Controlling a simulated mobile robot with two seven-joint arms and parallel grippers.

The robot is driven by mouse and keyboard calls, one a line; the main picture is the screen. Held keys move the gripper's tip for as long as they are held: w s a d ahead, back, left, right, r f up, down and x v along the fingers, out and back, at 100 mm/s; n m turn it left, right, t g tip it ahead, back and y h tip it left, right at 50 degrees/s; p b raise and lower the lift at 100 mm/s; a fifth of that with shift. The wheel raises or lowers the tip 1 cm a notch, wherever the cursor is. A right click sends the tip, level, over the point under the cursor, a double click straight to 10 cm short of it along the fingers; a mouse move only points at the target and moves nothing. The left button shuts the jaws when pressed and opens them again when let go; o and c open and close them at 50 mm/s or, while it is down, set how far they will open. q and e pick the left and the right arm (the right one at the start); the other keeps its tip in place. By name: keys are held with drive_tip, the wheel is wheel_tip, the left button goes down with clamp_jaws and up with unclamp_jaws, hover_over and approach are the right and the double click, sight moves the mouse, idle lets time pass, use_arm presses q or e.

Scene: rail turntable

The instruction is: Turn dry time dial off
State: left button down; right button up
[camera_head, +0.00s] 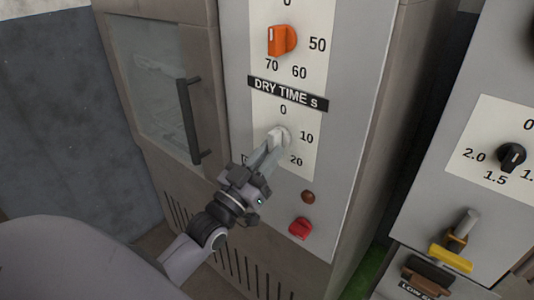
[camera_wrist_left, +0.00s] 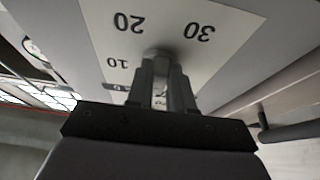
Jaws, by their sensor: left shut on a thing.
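The dry time dial (camera_head: 283,133) is a small light grey knob on a white scale plate, below a black label (camera_head: 287,93) reading "DRY TIME s". The numbers 0, 10 and 20 show around it in the head view. My left gripper (camera_head: 274,143) is shut on the dial, reaching up from the lower left. The left wrist view shows the two fingers (camera_wrist_left: 160,85) against the dial (camera_wrist_left: 157,53), with 10, 20 and 30 around it. The fingers cover much of the dial, so its pointing direction is hard to tell. My right gripper is not in view.
An orange knob (camera_head: 281,40) sits above the label. A brown round button (camera_head: 308,197) and a red knob (camera_head: 300,227) are below the dial. A cabinet door with a dark handle (camera_head: 188,120) is at the left. Another panel with a black knob (camera_head: 512,157) stands at the right.

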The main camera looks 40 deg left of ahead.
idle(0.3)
use_arm(q)
drive_tip(key=c, duration=1)
unclamp_jaws()
drive_tip(key=b+v, duration=0.2)
drive_tip(key=v, duration=0.5)
drive_tip(key=s+d+f+g, duration=0.3)
drive_tip(key=s+f+g, duration=0.1)
drive_tip(key=f, duration=0.5)
drive_tip(key=s+d+f+m+g, duration=0.1)
drive_tip(key=s+d+f+g, duration=0.2)
drive_tip(key=f, duration=0.6)
drive_tip(key=s+d+f+g, duration=0.3)
drive_tip(key=s+f+g, duration=0.1)
drive_tip(key=f, duration=0.6)
drive_tip(key=shift+s+d+m+g+h, duration=0.3)
drive_tip(key=shift+s+d+g, duration=0.1)
drive_tip(key=shift+g, duration=0.2)
